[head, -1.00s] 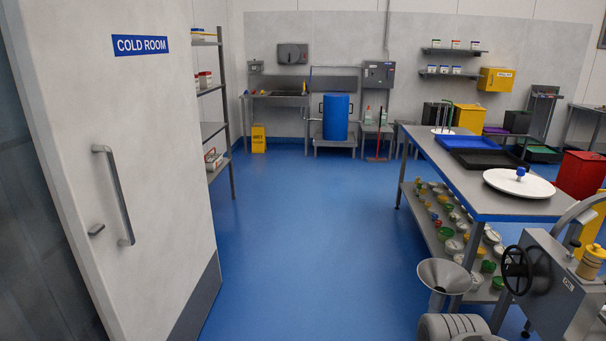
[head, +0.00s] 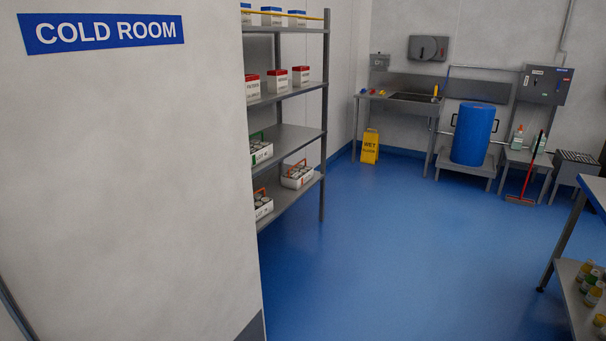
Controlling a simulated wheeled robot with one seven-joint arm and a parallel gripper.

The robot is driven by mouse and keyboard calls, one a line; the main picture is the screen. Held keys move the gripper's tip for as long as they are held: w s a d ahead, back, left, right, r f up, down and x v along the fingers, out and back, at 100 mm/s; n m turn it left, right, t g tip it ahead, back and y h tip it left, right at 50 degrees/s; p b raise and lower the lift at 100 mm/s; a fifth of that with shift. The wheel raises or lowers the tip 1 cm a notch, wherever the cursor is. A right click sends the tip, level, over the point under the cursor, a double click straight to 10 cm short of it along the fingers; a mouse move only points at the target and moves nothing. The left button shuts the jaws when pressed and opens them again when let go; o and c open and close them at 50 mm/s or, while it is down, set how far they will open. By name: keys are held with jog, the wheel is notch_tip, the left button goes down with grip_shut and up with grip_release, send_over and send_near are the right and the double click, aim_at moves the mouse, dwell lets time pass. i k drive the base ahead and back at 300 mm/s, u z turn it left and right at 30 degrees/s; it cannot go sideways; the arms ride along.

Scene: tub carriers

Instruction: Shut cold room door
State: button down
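The cold room door (head: 140,180) is a large pale grey panel filling the left of the head view. It bears a blue sign (head: 103,32) reading COLD ROOM and a dark grey kick plate (head: 252,330) at its lower right corner. Its right edge stands in front of the shelving. No handle shows on the visible part of the panel. Whether the door stands open or shut cannot be told from this view. My gripper is not in view.
A metal shelf rack (head: 324,130) with tubs and carriers stands right behind the door's edge. A yellow wet floor sign (head: 370,147), a sink bench (head: 410,97) and a blue drum (head: 473,134) line the back. A table (head: 566,240) stands at right. Blue floor (head: 400,260) between is clear.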

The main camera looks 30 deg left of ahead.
aim_at(127, 210)
jog(key=u, duration=0.2)
jog(key=i, duration=1.7)
jog(key=u, duration=1.1)
jog(key=i, duration=0.85)
jog(key=u, duration=1.7)
jog(key=i, duration=0.8)
jog(key=u, duration=0.55)
